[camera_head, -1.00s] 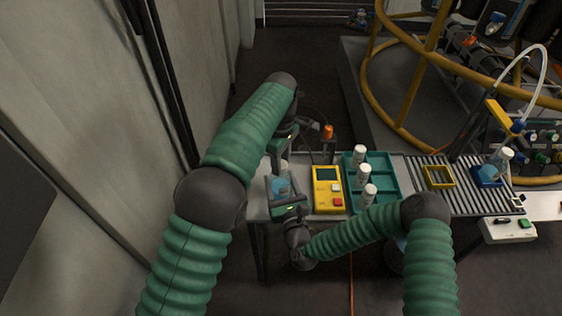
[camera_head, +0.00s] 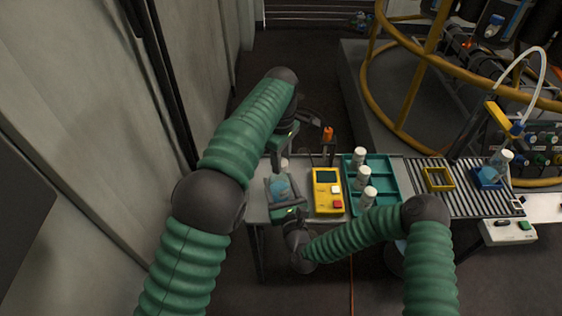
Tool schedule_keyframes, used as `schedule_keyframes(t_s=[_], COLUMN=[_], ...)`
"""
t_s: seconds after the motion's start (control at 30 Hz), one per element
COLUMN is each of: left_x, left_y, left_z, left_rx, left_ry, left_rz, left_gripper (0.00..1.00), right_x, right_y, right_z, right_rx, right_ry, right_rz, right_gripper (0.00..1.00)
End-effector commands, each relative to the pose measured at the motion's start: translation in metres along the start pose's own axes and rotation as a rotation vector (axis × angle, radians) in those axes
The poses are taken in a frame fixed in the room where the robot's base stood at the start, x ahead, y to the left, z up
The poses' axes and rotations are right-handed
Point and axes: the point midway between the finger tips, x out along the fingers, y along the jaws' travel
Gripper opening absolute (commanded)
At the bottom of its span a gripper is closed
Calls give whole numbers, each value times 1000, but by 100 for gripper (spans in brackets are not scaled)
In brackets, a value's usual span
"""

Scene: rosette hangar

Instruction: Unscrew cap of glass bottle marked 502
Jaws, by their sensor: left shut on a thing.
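The glass bottle (camera_head: 281,187) with blue liquid stands at the left end of the table, and its marking is too small to read. Its white cap (camera_head: 284,163) shows just above it. My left gripper (camera_head: 284,158) comes down from above and is shut on the cap; its fingertips are small and partly hidden. My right gripper (camera_head: 283,190) reaches in from the front, with its fingers around the bottle's body. I cannot tell whether these fingers press on the glass.
A yellow device (camera_head: 327,203) with a screen and buttons lies right of the bottle. Beyond it a teal tray (camera_head: 382,185) holds several white-capped bottles. Further right are a yellow frame (camera_head: 439,179) on slats and another flask (camera_head: 497,166) on a blue base. An orange-topped item (camera_head: 328,133) stands behind.

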Motion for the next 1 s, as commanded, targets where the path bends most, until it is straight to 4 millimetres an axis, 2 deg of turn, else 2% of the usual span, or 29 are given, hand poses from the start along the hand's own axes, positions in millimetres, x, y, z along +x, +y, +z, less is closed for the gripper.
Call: schedule_keyframes(t_s=[0.4, 0.7, 0.9, 0.93, 1.0], left_x=[-4, -41, -43, -43, -43], left_y=[0, 0, 0, 0, 0], left_z=[-1, -1, -1, -1, -1], left_rx=[-1, -1, -1, -1, -1], left_ry=[1, 1, 1, 1, 1], left_rz=[-1, -1, -3, -3, -3], left_gripper=[0, 0, 0, 0, 0], right_x=[0, 0, 0, 0, 0], right_y=[-1, -2, -2, -2, -2], right_z=[-1, -1, 0, 0, 0], right_rx=[1, 0, 0, 0, 0], right_ry=[1, 1, 1, 1, 1], right_rz=[-2, -4, -4, -4, -4], right_gripper=[0, 0, 0, 60, 69])
